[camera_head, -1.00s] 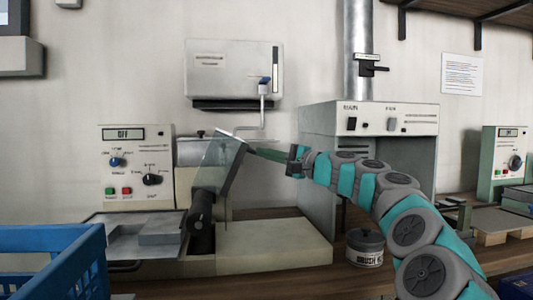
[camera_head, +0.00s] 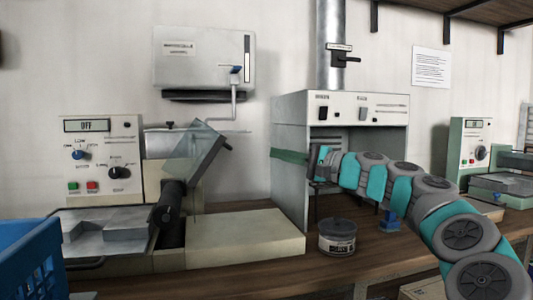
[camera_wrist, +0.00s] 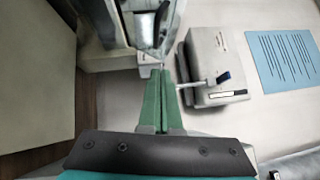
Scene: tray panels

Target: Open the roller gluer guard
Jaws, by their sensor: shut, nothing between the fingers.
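The roller gluer (camera_head: 240,238) stands on the bench at left centre in the head view. Its clear guard (camera_head: 192,150) is tilted up above the dark roller (camera_head: 171,215), with a dark handle at its upper right edge. My gripper (camera_head: 274,154) is right of the guard, with a visible gap between them. Its green fingers are shut and empty, pointing left. In the wrist view the shut fingers (camera_wrist: 163,76) point up the picture towards part of the machine. Which part of it lies just ahead of the tips is hard to tell.
A control box (camera_head: 98,160) reading OFF stands at the gluer's left. A blue crate (camera_head: 30,262) fills the lower left. A hooded cabinet (camera_head: 290,150) stands close behind my gripper. A lidded brush pot (camera_head: 337,238) sits below my arm. A wall box (camera_head: 203,60) hangs above.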

